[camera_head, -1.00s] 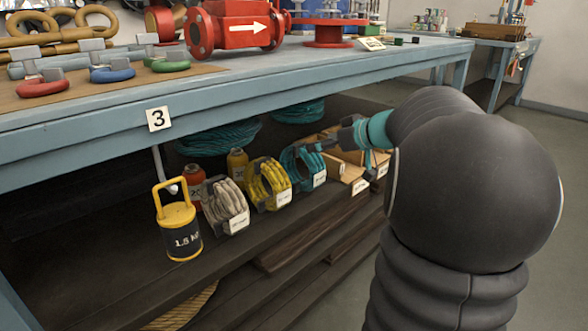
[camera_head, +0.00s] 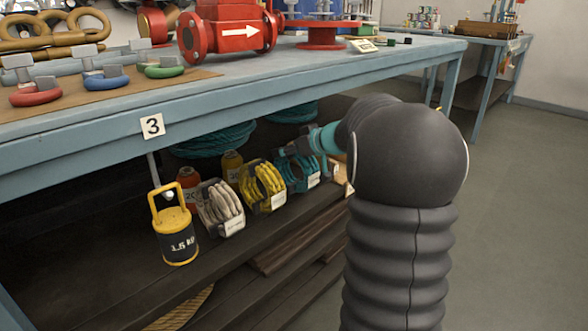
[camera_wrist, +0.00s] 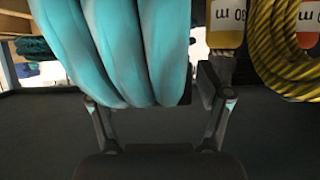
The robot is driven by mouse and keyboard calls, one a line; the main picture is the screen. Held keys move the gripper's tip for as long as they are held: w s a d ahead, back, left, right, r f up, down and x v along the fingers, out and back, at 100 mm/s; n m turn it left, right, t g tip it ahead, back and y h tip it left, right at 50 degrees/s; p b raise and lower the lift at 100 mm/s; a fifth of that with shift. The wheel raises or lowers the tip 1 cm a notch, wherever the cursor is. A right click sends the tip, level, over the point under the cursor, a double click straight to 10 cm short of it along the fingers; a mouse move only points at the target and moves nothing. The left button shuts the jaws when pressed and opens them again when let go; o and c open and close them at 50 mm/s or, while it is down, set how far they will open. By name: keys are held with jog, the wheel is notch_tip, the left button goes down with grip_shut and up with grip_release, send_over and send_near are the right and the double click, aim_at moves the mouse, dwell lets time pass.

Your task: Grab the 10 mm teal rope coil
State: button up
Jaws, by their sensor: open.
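The teal rope coil (camera_head: 303,178) stands in a labelled holder at the right end of a row of coils on the shelf under the bench. My gripper (camera_head: 298,150) is at its top left in the head view, partly covering it. In the wrist view the thick teal strands (camera_wrist: 125,50) fill the space between the fingers of my gripper (camera_wrist: 150,98). One finger lies to each side of the strands. The right fingertip is close beside them; the left fingertip is partly hidden, so contact cannot be told.
A yellow coil (camera_head: 263,188) stands just left of the teal one, then a white coil (camera_head: 219,207) and a yellow-handled weight (camera_head: 176,240). Larger teal coils (camera_head: 217,140) lie behind. The blue bench (camera_head: 250,95) is overhead.

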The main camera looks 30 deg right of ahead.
grip_shut()
jog(key=shift+r, duration=0.2)
dwell(0.4)
